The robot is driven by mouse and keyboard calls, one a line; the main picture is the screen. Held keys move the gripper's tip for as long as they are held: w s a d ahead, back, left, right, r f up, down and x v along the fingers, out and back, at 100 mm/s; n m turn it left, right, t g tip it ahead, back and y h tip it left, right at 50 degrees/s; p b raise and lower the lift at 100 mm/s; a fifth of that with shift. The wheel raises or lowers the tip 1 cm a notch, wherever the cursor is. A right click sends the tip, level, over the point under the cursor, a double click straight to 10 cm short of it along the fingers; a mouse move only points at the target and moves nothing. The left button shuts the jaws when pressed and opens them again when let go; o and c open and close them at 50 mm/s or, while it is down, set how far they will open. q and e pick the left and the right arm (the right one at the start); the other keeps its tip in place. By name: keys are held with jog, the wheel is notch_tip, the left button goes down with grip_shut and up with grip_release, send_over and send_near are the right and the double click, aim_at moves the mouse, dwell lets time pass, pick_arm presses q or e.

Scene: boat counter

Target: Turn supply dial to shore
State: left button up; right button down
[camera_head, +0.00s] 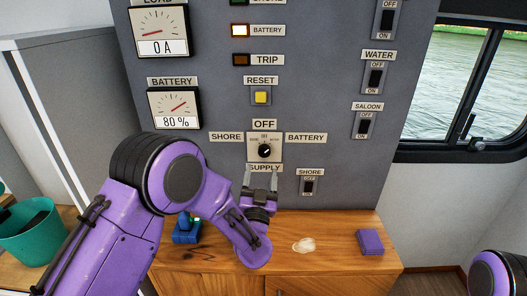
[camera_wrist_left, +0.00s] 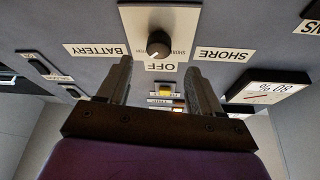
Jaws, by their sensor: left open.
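The supply dial (camera_head: 265,151) is a black round knob on a pale plate, with OFF above, SHORE to its left and BATTERY to its right. My right gripper is out of view.
The BATTERY lamp (camera_head: 239,30) is lit; the TRIP lamp (camera_head: 241,60) is dark. A yellow RESET button (camera_head: 261,97) sits above the dial, and a SHORE switch (camera_head: 309,186) below right. A purple block (camera_head: 369,241) and a blue object (camera_head: 186,231) are on the wooden counter (camera_head: 340,260).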

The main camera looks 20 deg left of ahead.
aim_at(264, 155)
pick_arm(q)
jog(key=p+x, duration=0.1)
jog(key=x, duration=0.2)
jog(key=p+x, duration=0.1)
jog(key=x, duration=0.2)
jog(key=shift+w, duration=0.45)
jog(key=shift+s, duration=0.2)
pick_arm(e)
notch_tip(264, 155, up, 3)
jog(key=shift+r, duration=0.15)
